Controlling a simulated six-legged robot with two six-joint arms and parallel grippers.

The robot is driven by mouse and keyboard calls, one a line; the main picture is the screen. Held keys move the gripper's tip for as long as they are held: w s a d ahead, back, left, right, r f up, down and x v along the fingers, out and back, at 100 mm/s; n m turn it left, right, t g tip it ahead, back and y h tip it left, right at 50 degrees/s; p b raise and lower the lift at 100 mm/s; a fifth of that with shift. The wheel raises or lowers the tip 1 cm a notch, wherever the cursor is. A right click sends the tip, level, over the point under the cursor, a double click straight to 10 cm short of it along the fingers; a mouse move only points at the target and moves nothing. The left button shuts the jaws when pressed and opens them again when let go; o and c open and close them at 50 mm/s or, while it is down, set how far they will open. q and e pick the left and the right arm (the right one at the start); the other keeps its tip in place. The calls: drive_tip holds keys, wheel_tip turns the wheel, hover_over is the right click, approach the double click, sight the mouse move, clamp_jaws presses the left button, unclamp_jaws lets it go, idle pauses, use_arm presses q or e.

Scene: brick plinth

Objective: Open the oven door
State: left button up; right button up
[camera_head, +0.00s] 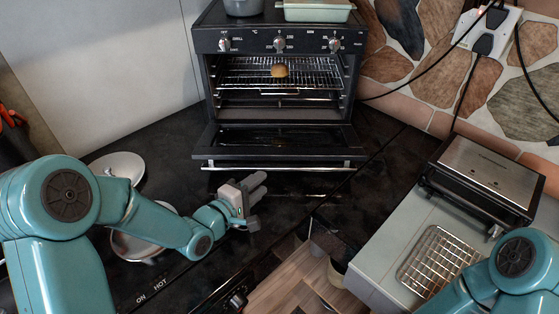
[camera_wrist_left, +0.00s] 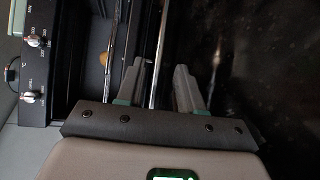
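The black toaster oven (camera_head: 212,75) stands at the back with its front opening uncovered. Its door (camera_head: 235,138) is folded down in front, glass panel facing up. The silver door handle (camera_head: 285,165) runs along the door's front edge. My left gripper (camera_head: 257,190) is just in front of the handle, left of its middle. In the left wrist view my left gripper (camera_wrist_left: 158,72) is open, and a silver bar (camera_wrist_left: 160,45) shows between its fingers; I cannot tell whether they touch it. My right gripper is out of view.
Inside the oven, a bread roll (camera_head: 279,71) sits on a wire rack (camera_head: 310,80). A pot (camera_head: 243,8) and a green dish (camera_head: 315,13) stand on top. Metal lids (camera_head: 118,167) lie left. A silver grill (camera_head: 485,175) and cooling rack (camera_head: 437,260) are right, beside an open drawer (camera_head: 300,275).

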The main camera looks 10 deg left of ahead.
sight(276, 170)
use_arm(q)
drive_tip(key=p+x, duration=0.1)
drive_tip(key=x, duration=0.9)
drive_tip(key=shift+a+p, duration=0.1)
drive_tip(key=shift+p, duration=0.3)
drive_tip(key=shift+w+f, duration=0.15)
drive_tip(key=shift+w, duration=0.2)
clamp_jaws()
